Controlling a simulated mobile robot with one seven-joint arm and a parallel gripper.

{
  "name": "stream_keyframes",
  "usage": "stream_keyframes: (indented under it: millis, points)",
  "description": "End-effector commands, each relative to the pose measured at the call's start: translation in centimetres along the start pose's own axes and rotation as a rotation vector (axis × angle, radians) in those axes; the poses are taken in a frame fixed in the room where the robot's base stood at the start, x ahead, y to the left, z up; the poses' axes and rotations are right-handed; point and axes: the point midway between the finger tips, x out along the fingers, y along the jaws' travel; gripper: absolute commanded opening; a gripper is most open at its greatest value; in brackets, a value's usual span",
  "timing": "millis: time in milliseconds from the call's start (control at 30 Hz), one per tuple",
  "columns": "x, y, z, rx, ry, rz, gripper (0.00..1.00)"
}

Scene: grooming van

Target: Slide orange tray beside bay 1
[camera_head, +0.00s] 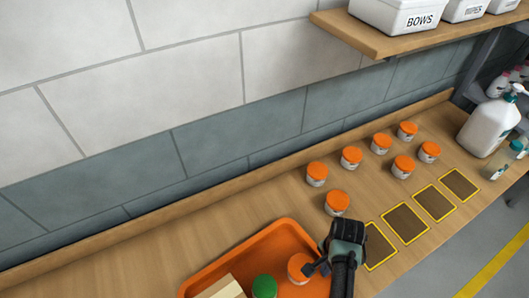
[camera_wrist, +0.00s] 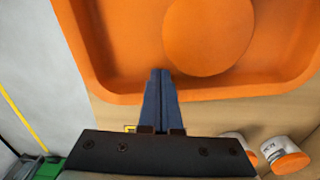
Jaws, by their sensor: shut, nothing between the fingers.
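The orange tray (camera_head: 240,259) lies on the wooden counter at the bottom of the head view. It holds an orange-lidded jar (camera_head: 298,267), a green-lidded item (camera_head: 264,287) and a pale block (camera_head: 221,289). My gripper (camera_head: 317,269) is shut and empty at the tray's right end. In the wrist view its fingertips (camera_wrist: 162,76) overlap the tray's rim (camera_wrist: 235,91) near the orange lid; contact is unclear. Several yellow-edged dark bays run rightward from the nearest bay (camera_head: 378,248). No bay number is legible, and my arm partly covers the nearest bay.
Several orange-lidded jars, including one close to the tray (camera_head: 337,203), stand behind the bays. A white pump bottle (camera_head: 489,125) stands at the right end. A shelf (camera_head: 365,38) with labelled bins overhangs the back. The counter left of the tray is clear.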

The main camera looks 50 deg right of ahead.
Motion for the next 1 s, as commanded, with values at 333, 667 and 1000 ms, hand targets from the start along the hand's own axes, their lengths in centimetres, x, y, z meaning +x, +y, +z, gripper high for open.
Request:
stream_keyframes:
  millis: [333, 667, 1000]
  points:
    - [0.1, 0.0, -5.3, 0.000, 0.000, -0.001, 0.00]
    - [0.0, 0.0, -5.3, -0.001, 0.000, 0.000, 0.00]
    - [-2.0, -0.2, -5.2, -0.004, -0.001, -0.001, 0.00]
